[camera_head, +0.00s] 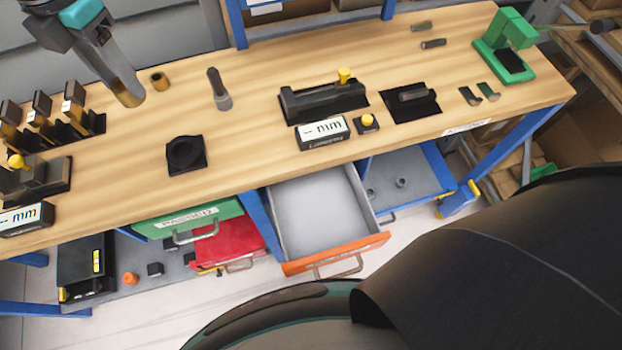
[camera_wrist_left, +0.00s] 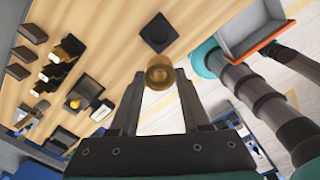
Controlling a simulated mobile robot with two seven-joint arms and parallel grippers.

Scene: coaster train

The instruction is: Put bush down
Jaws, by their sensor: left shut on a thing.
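The brass bush (camera_wrist_left: 159,72) is a short round ring, seen in the left wrist view between my left fingertips. My left gripper (camera_wrist_left: 160,78) is shut on it, and the bush's end faces the camera. In the head view my left gripper (camera_head: 128,94) comes in from the upper left, over the bench. Its near finger hides most or all of the held bush there. My right gripper is not in view.
A black square fixture (camera_head: 186,155) with a round recess lies right of the gripper. Several dark blocks with brass parts (camera_head: 72,108) stand left. A grey pin (camera_head: 219,92) stands upright behind. The orange-fronted drawer (camera_head: 335,256) is open. Bare wood (camera_head: 125,150) lies between blocks and fixture.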

